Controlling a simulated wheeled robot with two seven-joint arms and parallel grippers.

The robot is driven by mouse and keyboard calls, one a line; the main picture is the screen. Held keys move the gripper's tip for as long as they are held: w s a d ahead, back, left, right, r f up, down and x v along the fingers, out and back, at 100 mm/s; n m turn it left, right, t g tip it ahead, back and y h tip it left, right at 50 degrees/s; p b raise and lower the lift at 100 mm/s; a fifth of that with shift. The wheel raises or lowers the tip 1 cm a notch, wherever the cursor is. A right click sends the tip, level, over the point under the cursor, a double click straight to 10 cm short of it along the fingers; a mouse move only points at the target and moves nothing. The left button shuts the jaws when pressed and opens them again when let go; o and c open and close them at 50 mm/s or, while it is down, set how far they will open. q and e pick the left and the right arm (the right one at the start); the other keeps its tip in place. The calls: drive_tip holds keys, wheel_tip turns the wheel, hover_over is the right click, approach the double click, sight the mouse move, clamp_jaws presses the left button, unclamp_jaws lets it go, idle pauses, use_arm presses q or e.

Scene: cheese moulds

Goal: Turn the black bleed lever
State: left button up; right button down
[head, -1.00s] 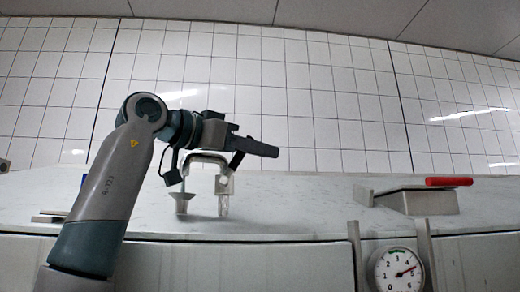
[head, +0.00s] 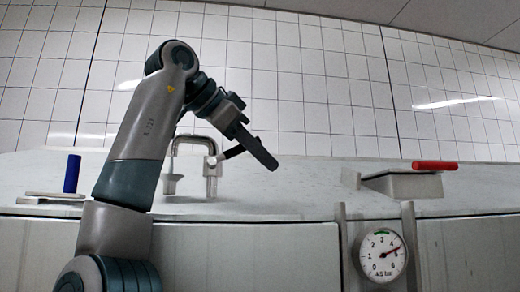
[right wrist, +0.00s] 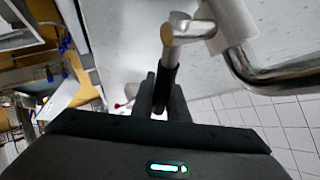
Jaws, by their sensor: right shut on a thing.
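The black bleed lever (head: 233,152) sticks out to the right from a chrome bent pipe (head: 212,170) on the grey worktop. In the right wrist view the black lever (right wrist: 166,78) runs from the round metal end of the fitting (right wrist: 185,28) down between my fingers. My right gripper (head: 264,156) slants down to the right beside the pipe in the head view. It is shut on the lever, and it also shows in the right wrist view (right wrist: 163,92). The finger nearest the head camera hides the lever's outer end. My left gripper is not in view.
A blue upright handle (head: 72,173) stands on a flat plate at the left. A red handle (head: 435,165) lies over a grey block at the right. A round pressure gauge (head: 383,256) is on the front below. The worktop (head: 300,190) between is clear.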

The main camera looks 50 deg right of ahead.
drive_tip(key=shift+f, duration=0.15)
drive_tip(key=c, duration=1.7)
unclamp_jaws()
drive_tip(key=shift+c, duration=0.2)
drive_tip(key=shift+s+d, duration=0.1)
